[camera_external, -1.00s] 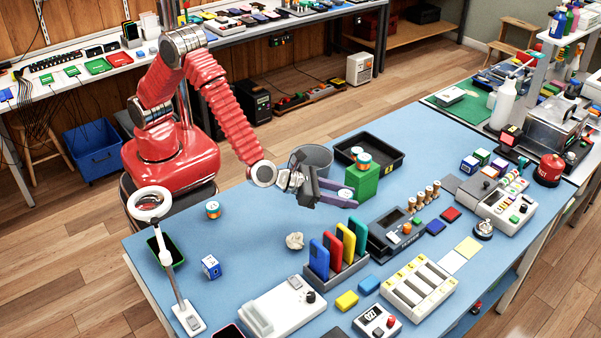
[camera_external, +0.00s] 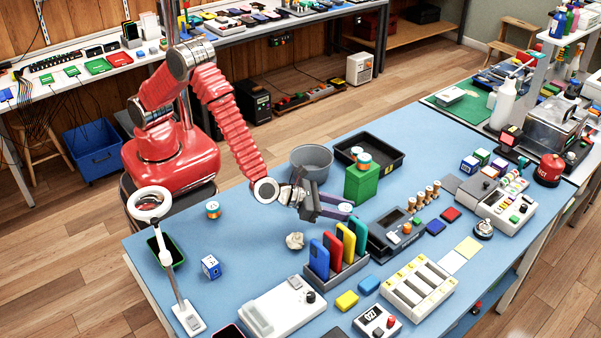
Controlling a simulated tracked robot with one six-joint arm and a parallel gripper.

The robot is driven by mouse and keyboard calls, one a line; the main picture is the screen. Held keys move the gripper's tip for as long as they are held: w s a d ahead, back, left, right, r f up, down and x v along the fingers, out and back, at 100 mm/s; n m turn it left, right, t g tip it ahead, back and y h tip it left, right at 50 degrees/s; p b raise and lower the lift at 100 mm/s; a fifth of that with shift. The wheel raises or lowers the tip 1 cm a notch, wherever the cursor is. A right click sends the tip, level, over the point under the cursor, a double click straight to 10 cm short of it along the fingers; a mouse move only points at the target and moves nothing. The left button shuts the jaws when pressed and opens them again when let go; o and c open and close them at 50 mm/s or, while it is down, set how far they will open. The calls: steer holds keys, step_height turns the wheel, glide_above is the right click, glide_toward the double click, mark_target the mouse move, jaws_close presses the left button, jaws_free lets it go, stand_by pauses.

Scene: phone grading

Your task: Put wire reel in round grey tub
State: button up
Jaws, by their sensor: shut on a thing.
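My gripper (camera_external: 338,208) is low over the blue table, just in front of the green block. It is shut on a small round white-topped thing (camera_external: 345,207), mostly hidden by the fingers; I cannot tell for sure that it is a wire reel. The round grey tub (camera_external: 311,158) stands behind my gripper, left of the green block; its inside is only partly visible. A copper-and-teal reel-like thing (camera_external: 213,209) stands on the table at the left.
A black tray (camera_external: 386,151) lies behind the green block. A rack of coloured phones (camera_external: 337,268) and a dark fixture (camera_external: 388,238) stand in front of my gripper. A crumpled paper ball (camera_external: 295,240) is at its left. The table's left part has free room.

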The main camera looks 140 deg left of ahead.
steer(key=shift+f, duration=0.15)
steer(key=shift+f, duration=1.85)
steer(key=o, duration=1)
steer(key=shift+f, duration=0.1)
steer(key=shift+s+d+r, duration=0.2)
steer(key=shift+d+r, duration=0.15)
steer(key=v, duration=1.1)
